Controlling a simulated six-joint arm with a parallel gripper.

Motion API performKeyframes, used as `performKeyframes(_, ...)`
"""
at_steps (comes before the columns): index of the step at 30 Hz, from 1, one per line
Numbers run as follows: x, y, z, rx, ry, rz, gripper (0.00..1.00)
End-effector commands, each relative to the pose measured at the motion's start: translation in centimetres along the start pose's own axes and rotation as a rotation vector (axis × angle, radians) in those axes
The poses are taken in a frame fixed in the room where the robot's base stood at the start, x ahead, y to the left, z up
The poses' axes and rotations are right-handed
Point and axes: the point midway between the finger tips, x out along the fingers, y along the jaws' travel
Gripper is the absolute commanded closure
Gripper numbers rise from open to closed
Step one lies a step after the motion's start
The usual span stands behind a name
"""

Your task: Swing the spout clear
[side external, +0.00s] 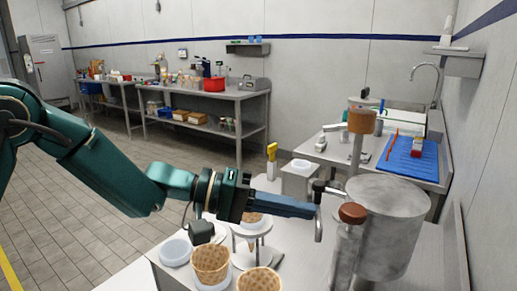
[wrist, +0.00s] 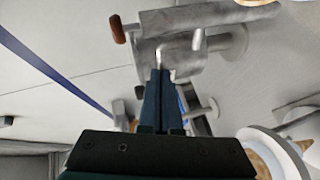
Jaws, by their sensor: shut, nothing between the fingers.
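The metal spout (side external: 319,220) is a thin bent tube that comes off the grey cylindrical machine (side external: 390,235) and turns downward. My gripper (side external: 313,211) is shut and empty, with its dark blue fingers level and their tips beside the spout's downward part. Whether they touch it I cannot tell. In the wrist view the shut fingertips (wrist: 160,72) point at the machine (wrist: 190,45), close to a thin bent metal piece. A brown knob (side external: 352,213) tops a post on the machine; it also shows in the wrist view (wrist: 117,28).
Waffle cones (side external: 211,262) stand in white holders below my gripper, and a ring stand (side external: 252,228) holds another cone. A taller brown-topped post (side external: 361,122) rises behind the machine. A blue tray (side external: 410,158) lies on the back counter.

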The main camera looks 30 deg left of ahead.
Motion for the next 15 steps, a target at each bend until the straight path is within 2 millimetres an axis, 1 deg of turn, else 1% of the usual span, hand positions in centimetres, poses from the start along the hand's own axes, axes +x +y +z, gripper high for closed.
performKeyframes(1, 0.2, 0.1, 0.2, 0.007, -0.008, 0.003, 1.00)
performKeyframes(8, 0.1, 0.2, 0.2, 0.009, -0.008, 0.004, 1.00)
performKeyframes(11, -0.8, 0.2, 0.1, 0.009, -0.006, 0.003, 1.00)
performKeyframes(15, -2.9, 0.1, 0.0, 0.004, 0.000, 0.001, 1.00)
